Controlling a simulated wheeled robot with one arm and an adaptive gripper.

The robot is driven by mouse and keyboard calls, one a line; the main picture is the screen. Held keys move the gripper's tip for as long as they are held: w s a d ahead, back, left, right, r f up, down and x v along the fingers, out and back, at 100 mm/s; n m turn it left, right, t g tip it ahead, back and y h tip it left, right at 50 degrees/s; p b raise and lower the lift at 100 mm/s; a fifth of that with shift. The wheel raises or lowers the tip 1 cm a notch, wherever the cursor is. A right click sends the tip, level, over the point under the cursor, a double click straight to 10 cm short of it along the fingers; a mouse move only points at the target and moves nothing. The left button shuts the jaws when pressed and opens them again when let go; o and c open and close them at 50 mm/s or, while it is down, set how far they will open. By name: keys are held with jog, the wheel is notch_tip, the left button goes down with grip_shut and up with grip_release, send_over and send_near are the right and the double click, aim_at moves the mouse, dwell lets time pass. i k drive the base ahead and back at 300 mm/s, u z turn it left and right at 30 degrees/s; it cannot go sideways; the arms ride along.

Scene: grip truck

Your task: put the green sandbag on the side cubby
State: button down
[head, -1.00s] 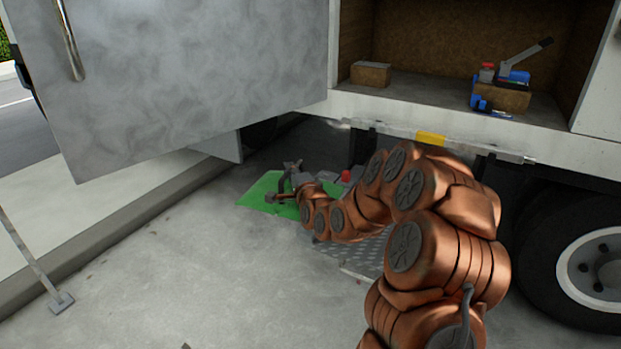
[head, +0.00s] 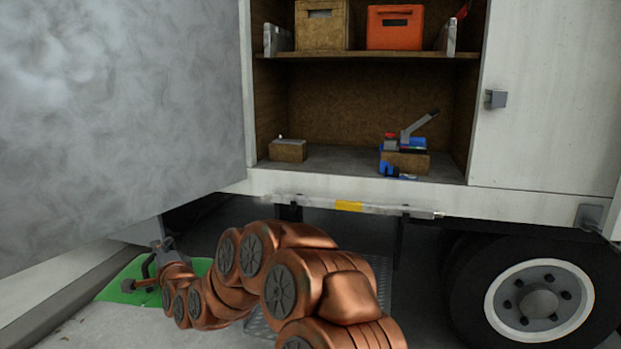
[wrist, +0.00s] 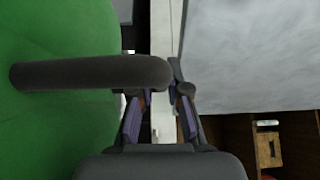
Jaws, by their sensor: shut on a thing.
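The green sandbag (head: 128,285) shows at the lower left of the head view, below the open truck door and partly hidden by my arm. In the wrist view the green sandbag (wrist: 50,130) fills the left side, with a dark bar-like handle (wrist: 90,73) crossing to the fingertips. My gripper (head: 153,262) is at the sandbag and shut on its handle; in the wrist view my gripper (wrist: 172,92) has its fingers close around the handle's end. I cannot tell whether the bag touches the ground. The side cubby (head: 335,163) is open in the truck's side, higher and to the right.
On the cubby floor stand a small brown box (head: 288,150) at left and a brown block with blue and grey tools (head: 405,160) at right, with bare floor between. A shelf above holds an orange crate (head: 395,30). The large grey door (head: 120,110) hangs open at left.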

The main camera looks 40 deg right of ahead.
aim_at(351, 160)
jog(key=k, duration=0.45)
jog(key=z, duration=0.9)
jog(key=i, duration=0.65)
jog(key=u, duration=0.4)
